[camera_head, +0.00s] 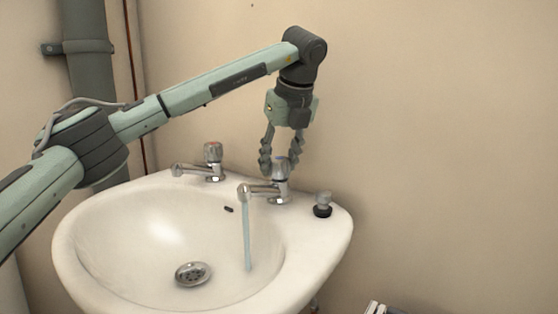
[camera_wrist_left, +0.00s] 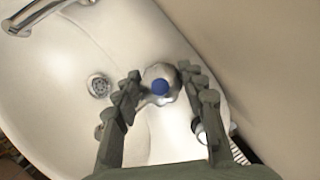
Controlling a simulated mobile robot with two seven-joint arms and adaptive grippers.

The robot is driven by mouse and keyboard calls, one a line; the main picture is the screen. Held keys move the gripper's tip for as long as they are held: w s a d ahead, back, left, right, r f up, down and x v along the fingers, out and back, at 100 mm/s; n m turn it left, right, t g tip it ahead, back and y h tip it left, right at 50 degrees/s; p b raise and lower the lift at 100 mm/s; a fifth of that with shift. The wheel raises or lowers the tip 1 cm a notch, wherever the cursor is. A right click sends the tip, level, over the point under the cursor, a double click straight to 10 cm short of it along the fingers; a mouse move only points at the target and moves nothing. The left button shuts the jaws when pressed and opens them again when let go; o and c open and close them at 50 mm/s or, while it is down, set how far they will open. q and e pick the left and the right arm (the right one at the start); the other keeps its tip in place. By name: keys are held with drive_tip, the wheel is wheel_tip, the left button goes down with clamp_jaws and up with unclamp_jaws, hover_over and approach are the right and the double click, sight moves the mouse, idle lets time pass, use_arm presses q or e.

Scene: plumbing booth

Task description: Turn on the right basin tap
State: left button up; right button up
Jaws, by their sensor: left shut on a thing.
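The right basin tap (camera_head: 266,190) stands on the back right of the white basin (camera_head: 95,270), and a stream of water (camera_head: 247,235) falls from its spout into the bowl. My left gripper (camera_head: 280,166) points down over this tap, its fingers either side of the handle. In the left wrist view the tap's handle with its blue cap (camera_wrist_left: 160,86) sits between the fingers of the left gripper (camera_wrist_left: 161,88), which is shut on it. The left tap (camera_head: 207,164) stands farther left with no water from its spout. My right gripper is not in view.
A drain (camera_head: 192,273) lies in the bowl. A plug (camera_head: 322,205) stands on the basin's right rim, close to the right tap. A wall is close behind the basin, and a dark pipe (camera_head: 88,75) runs up at the left. Open space lies above the bowl.

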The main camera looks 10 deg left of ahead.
use_arm(q)
drive_tip(key=o, duration=1.2)
drive_tip(key=shift+c, duration=0.2)
drive_tip(key=v, duration=1.2)
